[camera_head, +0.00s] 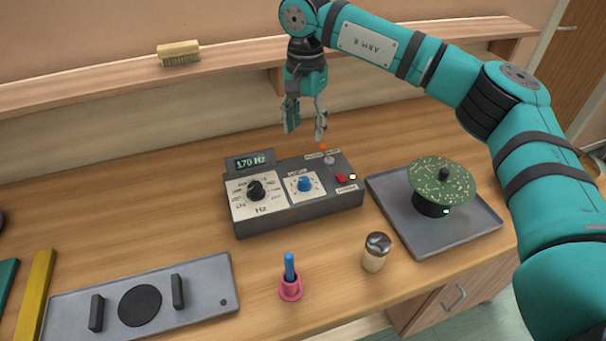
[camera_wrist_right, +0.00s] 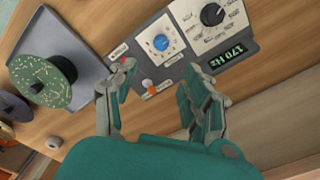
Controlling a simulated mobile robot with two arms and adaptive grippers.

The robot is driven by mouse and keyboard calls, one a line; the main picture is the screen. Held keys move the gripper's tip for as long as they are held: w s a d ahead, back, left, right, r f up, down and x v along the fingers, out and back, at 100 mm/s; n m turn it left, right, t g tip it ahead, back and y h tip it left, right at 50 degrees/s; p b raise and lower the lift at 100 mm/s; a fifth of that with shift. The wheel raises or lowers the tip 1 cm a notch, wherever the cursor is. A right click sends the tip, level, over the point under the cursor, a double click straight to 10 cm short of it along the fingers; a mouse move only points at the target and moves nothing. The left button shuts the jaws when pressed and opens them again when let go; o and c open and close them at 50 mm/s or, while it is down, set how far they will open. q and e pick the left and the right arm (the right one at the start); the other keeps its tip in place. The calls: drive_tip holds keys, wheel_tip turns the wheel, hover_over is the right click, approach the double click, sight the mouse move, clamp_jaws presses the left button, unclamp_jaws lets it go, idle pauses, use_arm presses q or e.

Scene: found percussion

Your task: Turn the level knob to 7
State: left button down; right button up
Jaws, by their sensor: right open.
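The control box (camera_head: 300,209) stands on the wooden bench. It has a blue knob (camera_head: 305,184) on a white scale plate, seemingly the level knob; its setting is too small to read. The blue knob also shows in the right wrist view (camera_wrist_right: 161,42). Left of it in the head view is a black knob (camera_head: 255,190) marked Hz, under a display (camera_head: 250,162) that reads 170 Hz. My right gripper (camera_head: 306,128) is open and empty, above and behind the box, apart from both knobs. In the wrist view its fingers (camera_wrist_right: 157,78) stand spread. My left gripper is not in view.
The box also carries a small lever (camera_head: 328,157) and a red switch (camera_head: 341,178). A grey tray (camera_head: 472,222) with a speckled green disc (camera_head: 442,176) is at right. A shaker (camera_head: 376,252), a pink holder (camera_head: 290,289) and a grey plate (camera_head: 205,283) lie in front. A shelf (camera_head: 110,75) runs behind.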

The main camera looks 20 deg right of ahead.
sight(304, 179)
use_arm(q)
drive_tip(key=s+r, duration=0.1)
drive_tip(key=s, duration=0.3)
use_arm(e)
wheel_tip(304, 179, down, 13)
drive_tip(key=p, duration=0.3)
drive_tip(key=shift+w+r, duration=0.15)
drive_tip(key=shift+r, duration=0.05)
wheel_tip(304, 179, down, 3)
drive_tip(key=shift+w+r+p, duration=0.1)
drive_tip(key=shift+r+p, duration=0.05)
drive_tip(key=shift+p, duration=0.25)
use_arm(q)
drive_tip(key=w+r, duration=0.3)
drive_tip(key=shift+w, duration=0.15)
use_arm(e)
clamp_jaws()
